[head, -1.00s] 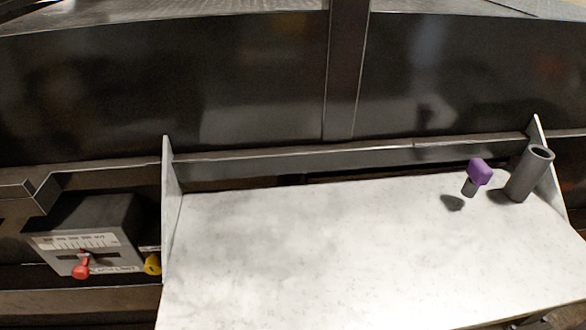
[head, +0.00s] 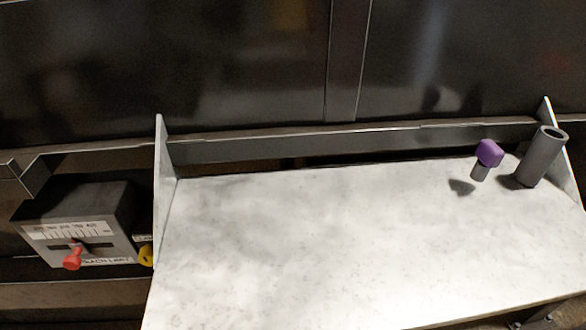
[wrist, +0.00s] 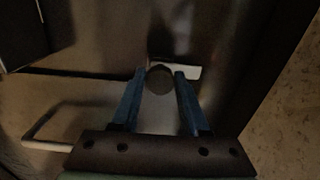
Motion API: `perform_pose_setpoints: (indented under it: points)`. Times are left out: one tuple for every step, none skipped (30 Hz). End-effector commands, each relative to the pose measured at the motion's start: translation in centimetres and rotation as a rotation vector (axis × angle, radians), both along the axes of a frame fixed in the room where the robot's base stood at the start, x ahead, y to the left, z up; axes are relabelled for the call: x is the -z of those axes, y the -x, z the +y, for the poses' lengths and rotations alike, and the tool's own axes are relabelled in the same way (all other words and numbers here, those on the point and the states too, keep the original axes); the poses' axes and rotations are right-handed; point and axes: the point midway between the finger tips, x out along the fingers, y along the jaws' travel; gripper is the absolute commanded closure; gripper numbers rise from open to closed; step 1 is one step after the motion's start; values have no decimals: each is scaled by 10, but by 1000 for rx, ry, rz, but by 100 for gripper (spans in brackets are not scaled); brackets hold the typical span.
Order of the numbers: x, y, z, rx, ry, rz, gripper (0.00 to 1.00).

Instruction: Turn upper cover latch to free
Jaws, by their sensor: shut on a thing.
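In the wrist view my gripper (wrist: 160,73) shows two blue fingers closed around a dark round knob (wrist: 160,81), which sits between the fingertips. The knob's shaft and mounting are hidden behind its face. The frame is dim, and I cannot tell which way the upper cover latch is turned or read any mark on it. A pale plate (wrist: 187,72) shows just behind the fingertips. My gripper is not in the head view, and no upper cover latch can be made out there.
The head view shows a pale shelf (head: 330,230) with a purple-headed knob (head: 489,153) and a grey tube (head: 541,158) at right. A grey control box (head: 75,225) with a red lever (head: 73,257) is at left, beside a yellow knob (head: 146,255). A bent rail (wrist: 50,130) crosses the wrist view's left.

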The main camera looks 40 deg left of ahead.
Motion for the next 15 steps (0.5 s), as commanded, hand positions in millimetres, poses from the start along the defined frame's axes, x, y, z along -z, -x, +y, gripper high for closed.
perform_pose_setpoints:
  points:
    - [1,0,0,0,3,0,100]
    - [1,0,0,0,3,0,100]
    - [1,0,0,0,3,0,100]
    - [1,0,0,0,3,0,100]
    - [1,0,0,0,3,0,100]
    - [1,0,0,0,3,0,54]
    - [1,0,0,0,3,0,48]
    - [1,0,0,0,3,0,43]
    - [1,0,0,0,2,1,36]
    - [1,0,0,0,2,1,30]
    - [1,0,0,0,1,0,27]
    - [1,0,0,0,1,0,27]
    - [1,0,0,0,1,0,27]
    - [1,0,0,0,1,0,27]
    - [0,0,0,0,1,1,27]
